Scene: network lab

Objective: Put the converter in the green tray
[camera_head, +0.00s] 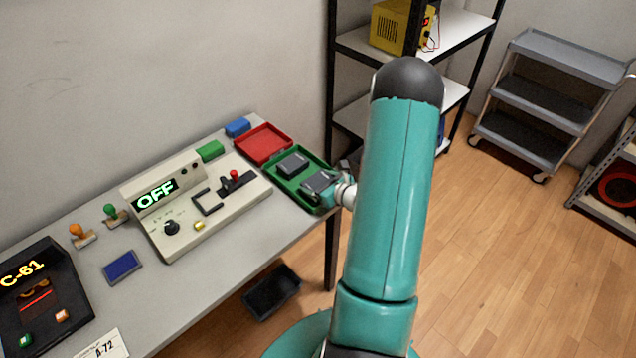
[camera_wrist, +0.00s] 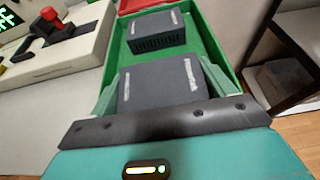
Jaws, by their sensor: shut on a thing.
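Two dark grey boxes with pale labels are at the tray. One box (camera_head: 292,164) sits inside it toward the back, and also shows in the wrist view (camera_wrist: 157,32). My gripper (camera_head: 333,190) is shut on the nearer box (camera_head: 318,182), which shows between the green fingers in the wrist view (camera_wrist: 158,84). This held box is over or in the front of the tray; I cannot tell whether it touches the floor. Which box is the converter is not clear.
A red tray (camera_head: 264,143) adjoins the green tray's back. A beige console (camera_head: 185,215) reading OFF, with a red-knobbed lever, stands left of it. Green and blue blocks lie behind. A black shelf stands right of the table.

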